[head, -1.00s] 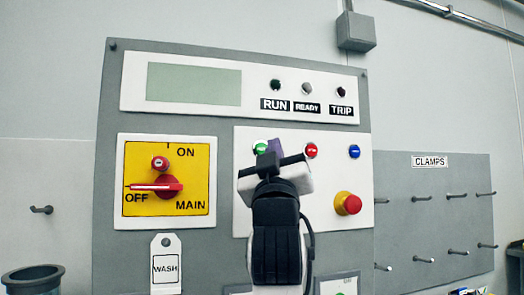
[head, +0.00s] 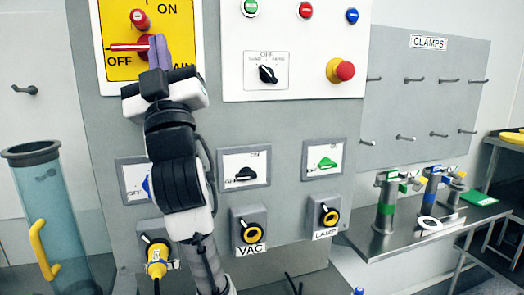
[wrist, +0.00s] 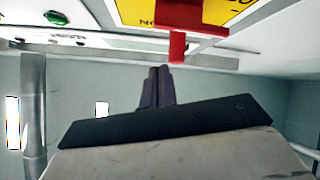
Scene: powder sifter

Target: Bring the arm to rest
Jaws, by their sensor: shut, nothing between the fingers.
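My gripper (head: 158,52) is shut and empty, its purple fingers together. In the head view it is in front of the right part of the yellow main switch plate (head: 115,70), overlapping the red switch handle (head: 128,47). The handle lies level, pointing left. In the wrist view the shut fingers (wrist: 157,84) show just below and left of the red handle (wrist: 178,45); I cannot tell whether they touch it. My forearm hides part of the panel below the plate.
The grey panel (head: 225,128) carries several buttons, a red emergency knob (head: 340,70), a black selector (head: 268,74) and lower switches. A clear cylinder with a yellow handle (head: 42,250) stands left. A steel shelf (head: 385,246) with metal fittings stands right, below clamp pegs.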

